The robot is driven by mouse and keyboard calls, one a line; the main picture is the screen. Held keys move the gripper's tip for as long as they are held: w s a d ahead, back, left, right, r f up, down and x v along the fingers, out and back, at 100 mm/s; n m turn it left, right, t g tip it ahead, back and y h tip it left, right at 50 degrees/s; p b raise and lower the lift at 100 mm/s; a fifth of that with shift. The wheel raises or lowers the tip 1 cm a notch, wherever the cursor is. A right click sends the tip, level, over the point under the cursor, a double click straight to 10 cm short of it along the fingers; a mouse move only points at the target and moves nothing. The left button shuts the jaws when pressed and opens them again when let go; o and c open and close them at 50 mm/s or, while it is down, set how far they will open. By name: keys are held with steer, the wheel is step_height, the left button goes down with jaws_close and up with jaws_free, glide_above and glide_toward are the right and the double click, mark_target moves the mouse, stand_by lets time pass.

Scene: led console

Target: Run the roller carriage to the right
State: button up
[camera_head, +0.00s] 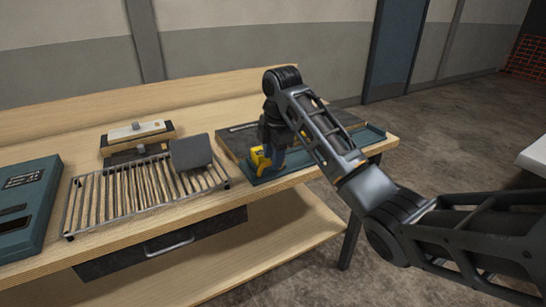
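A low device with a dark flat top (233,141) and a blue-grey rail (372,135) along its front lies at the right end of the workbench. A yellow piece (259,160), which looks like part of the roller carriage, is at the left end of this rail. My gripper (272,157) points down at the same spot, close against the yellow piece. The fingers are small and dark here, and I cannot tell whether they are shut on it. My arm hides the middle of the device and part of the rail.
A wire rack (130,196) with a dark grey plate (190,152) on it stands left of the device. Behind it is a block with a pale top (136,130). A blue-grey box (25,208) is at the far left. The bench has a drawer (160,243) below.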

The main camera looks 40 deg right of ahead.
steer(key=shift+f, duration=0.2)
steer(key=shift+c, duration=0.2)
jaws_close()
stand_by(0.4)
